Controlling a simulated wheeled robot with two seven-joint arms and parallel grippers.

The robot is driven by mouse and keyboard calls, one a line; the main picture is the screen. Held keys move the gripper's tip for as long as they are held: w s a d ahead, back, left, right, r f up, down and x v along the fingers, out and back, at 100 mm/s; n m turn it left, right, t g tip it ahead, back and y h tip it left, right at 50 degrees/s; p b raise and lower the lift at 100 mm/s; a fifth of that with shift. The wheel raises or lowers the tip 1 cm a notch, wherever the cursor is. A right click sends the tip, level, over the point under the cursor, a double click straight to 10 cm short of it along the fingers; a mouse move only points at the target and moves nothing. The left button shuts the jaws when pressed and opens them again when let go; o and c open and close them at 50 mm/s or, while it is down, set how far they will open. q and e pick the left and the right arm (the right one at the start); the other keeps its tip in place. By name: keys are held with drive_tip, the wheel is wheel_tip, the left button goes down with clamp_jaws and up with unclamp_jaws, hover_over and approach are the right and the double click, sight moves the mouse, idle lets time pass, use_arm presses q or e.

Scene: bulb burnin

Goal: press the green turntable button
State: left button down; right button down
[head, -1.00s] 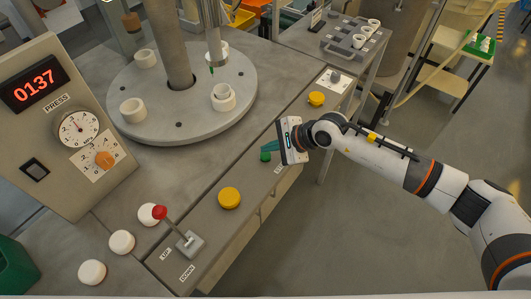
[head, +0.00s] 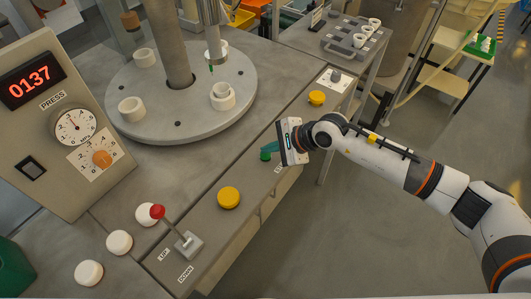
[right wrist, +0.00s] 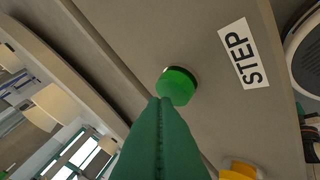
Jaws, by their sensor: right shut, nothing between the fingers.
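The green button (head: 265,156) sits on the front ledge of the workbench, beside a label. In the right wrist view the green button (right wrist: 178,85) is next to a STEP label (right wrist: 243,53). My right gripper (head: 271,147) has green fingers, shut and empty, with the tips right at the button. In the right wrist view the tips of my right gripper (right wrist: 161,101) overlap the button's near edge; whether they touch it I cannot tell. The grey turntable (head: 180,127) behind carries several white rings. My left gripper is not in view.
Yellow buttons stand on the ledge on both sides, one nearer (head: 229,197) and one farther (head: 316,97). A red-knobbed lever (head: 158,212) and several white round caps are at the lower left. A gauge panel (head: 70,130) stands at the left. Open floor lies right of the bench.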

sight(270, 156)
drive_tip(key=shift+f+b, duration=0.55)
drive_tip(key=shift+b, duration=0.05)
idle(0.5)
drive_tip(key=shift+r, duration=0.15)
drive_tip(key=shift+r+p, duration=0.45)
drive_tip(key=shift+r, duration=0.35)
drive_tip(key=shift+r+p, duration=1.25)
drive_tip(key=shift+r, duration=1.25)
